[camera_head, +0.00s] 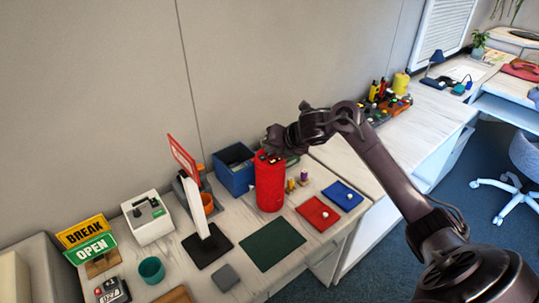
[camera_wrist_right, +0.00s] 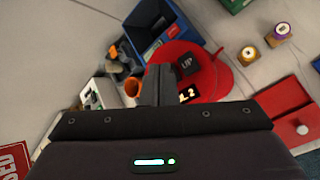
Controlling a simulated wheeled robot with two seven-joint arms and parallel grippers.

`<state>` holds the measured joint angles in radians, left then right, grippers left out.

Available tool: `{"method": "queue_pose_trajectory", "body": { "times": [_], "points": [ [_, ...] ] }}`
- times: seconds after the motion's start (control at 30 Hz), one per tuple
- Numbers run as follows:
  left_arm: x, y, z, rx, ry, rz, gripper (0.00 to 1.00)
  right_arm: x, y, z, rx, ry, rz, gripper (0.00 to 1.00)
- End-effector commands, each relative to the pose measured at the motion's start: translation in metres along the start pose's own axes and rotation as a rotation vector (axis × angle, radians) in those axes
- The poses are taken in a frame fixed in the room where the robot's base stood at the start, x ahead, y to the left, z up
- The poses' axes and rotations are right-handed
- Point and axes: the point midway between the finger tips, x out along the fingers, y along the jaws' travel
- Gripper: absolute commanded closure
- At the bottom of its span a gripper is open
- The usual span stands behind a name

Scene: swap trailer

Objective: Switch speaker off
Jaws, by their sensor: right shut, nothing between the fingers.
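The red cylindrical speaker (camera_head: 270,188) stands upright on the white table. In the wrist view its red top (camera_wrist_right: 215,78) shows, with a black block marked "UP" (camera_wrist_right: 188,64) and a dark patch with pale marks (camera_wrist_right: 188,95). My right gripper (camera_head: 270,150) is at the speaker's top in the head view. In the wrist view its fingers (camera_wrist_right: 160,85) are shut and empty, overlapping the left edge of the speaker's top. I cannot tell whether they touch it. The gripper body hides part of the speaker. My left gripper is not in view.
A blue bin (camera_head: 234,170) stands behind and left of the speaker. Small spools (camera_head: 304,175), a red mat (camera_head: 318,213) and a blue mat (camera_head: 342,195) lie to the right. A dark green mat (camera_head: 272,244) lies in front.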

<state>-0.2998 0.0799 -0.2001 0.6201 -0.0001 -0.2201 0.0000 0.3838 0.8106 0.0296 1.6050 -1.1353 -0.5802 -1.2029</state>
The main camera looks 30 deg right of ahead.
Motion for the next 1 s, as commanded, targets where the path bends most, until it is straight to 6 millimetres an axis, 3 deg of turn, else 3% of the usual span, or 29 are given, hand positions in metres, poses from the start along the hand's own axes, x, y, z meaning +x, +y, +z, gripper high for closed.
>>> {"method": "queue_pose_trajectory", "body": {
  "times": [0.63,1.0],
  "points": [
    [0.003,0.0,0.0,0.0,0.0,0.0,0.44,0.003,-0.002,-0.002,0.0,0.001,0.0,1.0],
    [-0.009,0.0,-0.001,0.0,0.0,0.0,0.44,-0.008,0.006,0.006,-0.001,0.0,0.0,1.0]
  ]
}}
